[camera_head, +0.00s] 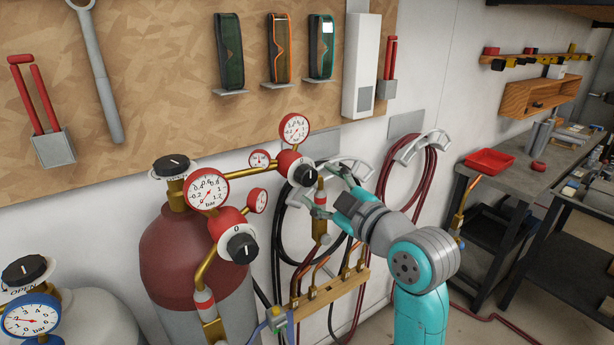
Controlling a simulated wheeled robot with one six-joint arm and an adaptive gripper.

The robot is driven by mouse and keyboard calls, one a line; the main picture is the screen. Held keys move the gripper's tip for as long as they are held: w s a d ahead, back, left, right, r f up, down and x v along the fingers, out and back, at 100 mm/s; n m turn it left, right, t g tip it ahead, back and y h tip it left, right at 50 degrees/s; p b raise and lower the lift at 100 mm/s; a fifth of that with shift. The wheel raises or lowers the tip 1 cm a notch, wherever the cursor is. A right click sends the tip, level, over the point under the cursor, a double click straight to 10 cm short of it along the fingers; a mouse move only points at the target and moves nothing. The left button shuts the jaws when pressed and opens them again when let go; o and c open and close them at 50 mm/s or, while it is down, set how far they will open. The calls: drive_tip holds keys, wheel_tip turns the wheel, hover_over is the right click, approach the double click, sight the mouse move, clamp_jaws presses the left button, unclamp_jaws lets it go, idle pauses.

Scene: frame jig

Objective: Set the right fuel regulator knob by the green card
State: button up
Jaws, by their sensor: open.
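The right fuel regulator has a black knob (302,173) with a white-ringed dial face, on a red body below a round pressure gauge (294,130). The gauge's small needle is hard to read from here. My gripper (318,188) is open, just to the right of and slightly below this knob. I cannot make out a green card in this view.
A second regulator with a black knob (240,246) and gauge (207,190) stands at left on the dark red cylinder (170,260). A workbench with a red tray (489,161) stands at right.

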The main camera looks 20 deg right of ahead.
sight(311, 179)
drive_tip(key=shift+x, duration=2.7)
drive_tip(key=shift+c, duration=0.2)
drive_tip(key=c, duration=1.1)
